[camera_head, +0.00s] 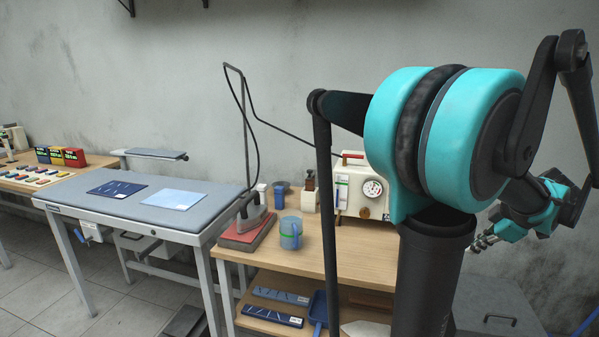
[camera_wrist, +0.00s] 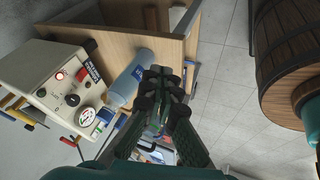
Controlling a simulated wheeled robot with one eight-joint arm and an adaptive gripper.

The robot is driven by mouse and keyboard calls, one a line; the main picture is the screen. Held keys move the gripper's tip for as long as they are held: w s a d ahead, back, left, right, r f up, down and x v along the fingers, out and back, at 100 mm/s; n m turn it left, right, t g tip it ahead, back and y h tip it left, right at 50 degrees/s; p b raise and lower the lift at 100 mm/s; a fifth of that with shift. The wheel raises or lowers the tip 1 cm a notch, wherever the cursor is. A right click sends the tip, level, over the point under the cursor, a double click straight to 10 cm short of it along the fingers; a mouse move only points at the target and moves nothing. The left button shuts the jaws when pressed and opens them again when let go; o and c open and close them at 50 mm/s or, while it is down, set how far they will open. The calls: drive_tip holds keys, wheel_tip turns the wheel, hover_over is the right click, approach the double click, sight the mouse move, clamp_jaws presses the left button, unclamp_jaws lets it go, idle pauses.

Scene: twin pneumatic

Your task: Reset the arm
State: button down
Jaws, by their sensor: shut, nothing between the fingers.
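My teal and black arm fills the right half of the head view. My gripper (camera_wrist: 165,78) is shut and empty in the middle of the wrist view, its dark fingers together. In the wrist view a blue cylinder (camera_wrist: 133,80) lies to the left of the fingers in the picture. I cannot tell how far apart they are in depth.
A padded table (camera_head: 90,190) stands left. A wooden barrel (camera_wrist: 292,55) is right in the wrist view, with bare floor (camera_wrist: 222,75) between.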

drive_tip(key=w+a+f+m+g, duration=0.1)
drive_tip(key=a+f+m, duration=0.15)
drive_tip(key=a, duration=0.35)
drive_tip(key=w+a+f+m, duration=0.1)
drive_tip(key=a+f, duration=0.3)
drive_tip(key=a, duration=0.2)
drive_tip(key=w+a+f+m+g, duration=0.1)
drive_tip(key=a+f+m, duration=0.15)
drive_tip(key=a, duration=0.45)
drive_tip(key=s+a+f+m+h, duration=0.1)
drive_tip(key=s+a+f+m, duration=0.1)
drive_tip(key=a+f, duration=0.2)
drive_tip(key=s+a+f+m+h, duration=0.1)
drive_tip(key=s+a+f+m, duration=0.2)
drive_tip(key=a, duration=0.6)
drive_tip(key=shift+s+f, duration=0.25)
drive_tip(key=shift+f, duration=0.5)
